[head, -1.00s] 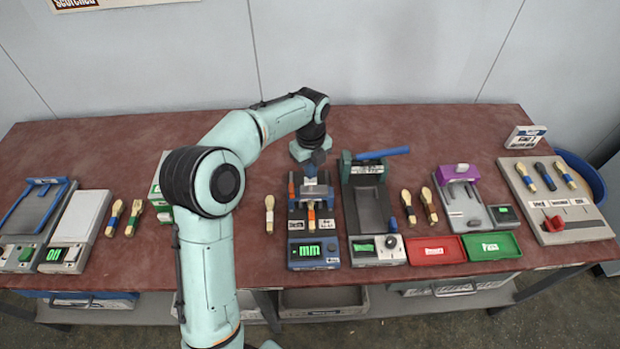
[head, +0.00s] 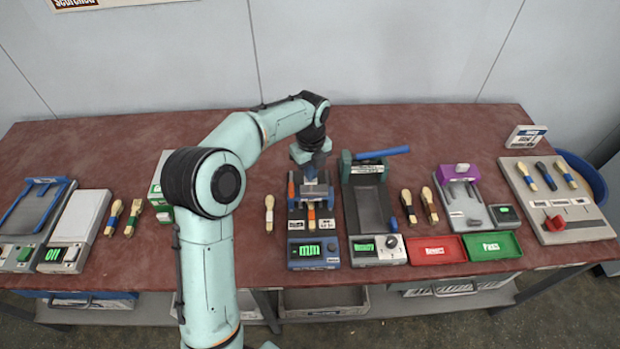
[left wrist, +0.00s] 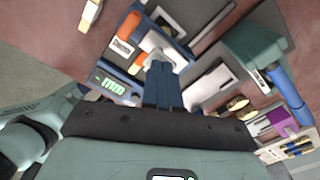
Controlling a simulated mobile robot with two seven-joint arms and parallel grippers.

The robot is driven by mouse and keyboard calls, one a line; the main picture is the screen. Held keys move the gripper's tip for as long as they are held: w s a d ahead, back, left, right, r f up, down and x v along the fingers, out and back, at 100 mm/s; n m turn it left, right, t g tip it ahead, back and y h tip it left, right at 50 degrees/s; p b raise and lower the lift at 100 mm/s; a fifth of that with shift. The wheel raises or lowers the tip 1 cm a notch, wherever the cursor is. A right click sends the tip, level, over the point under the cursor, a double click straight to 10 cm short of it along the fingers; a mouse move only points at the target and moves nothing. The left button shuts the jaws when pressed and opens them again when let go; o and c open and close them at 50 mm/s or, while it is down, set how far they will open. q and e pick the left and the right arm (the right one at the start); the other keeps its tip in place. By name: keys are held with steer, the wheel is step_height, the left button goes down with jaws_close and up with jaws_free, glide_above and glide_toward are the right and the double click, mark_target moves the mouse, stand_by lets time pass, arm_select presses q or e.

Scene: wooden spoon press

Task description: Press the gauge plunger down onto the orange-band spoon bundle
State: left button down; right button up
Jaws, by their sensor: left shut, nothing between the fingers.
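The blue and grey gauge (head: 313,255) stands on the bench with a green lit display; it also shows in the left wrist view (left wrist: 112,90). My left gripper (head: 311,172) is shut and empty, pointing down over the rear of the gauge. In the left wrist view its dark blue fingers (left wrist: 163,72) are together at the pale plunger area, which they partly hide. I cannot tell whether they touch the plunger. My right gripper is not in view.
A green press (head: 368,205) with a blue handle stands close to the right. A loose spoon (head: 269,213) lies to the left. Red (head: 436,250) and green (head: 492,246) trays lie at the front right. The bench behind is mostly clear.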

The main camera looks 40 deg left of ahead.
arm_select(q)
steer(key=shift+f+b, duration=0.3)
steer(key=shift+f, duration=0.65)
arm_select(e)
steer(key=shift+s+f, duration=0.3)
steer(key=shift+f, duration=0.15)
arm_select(q)
steer(key=shift+r+p, duration=0.75)
steer(key=shift+r, duration=0.55)
steer(key=shift+w+r+p, duration=0.1)
steer(key=shift+r+p, duration=1.1)
steer(key=shift+r, duration=1.1)
steer(key=shift+f, duration=0.1)
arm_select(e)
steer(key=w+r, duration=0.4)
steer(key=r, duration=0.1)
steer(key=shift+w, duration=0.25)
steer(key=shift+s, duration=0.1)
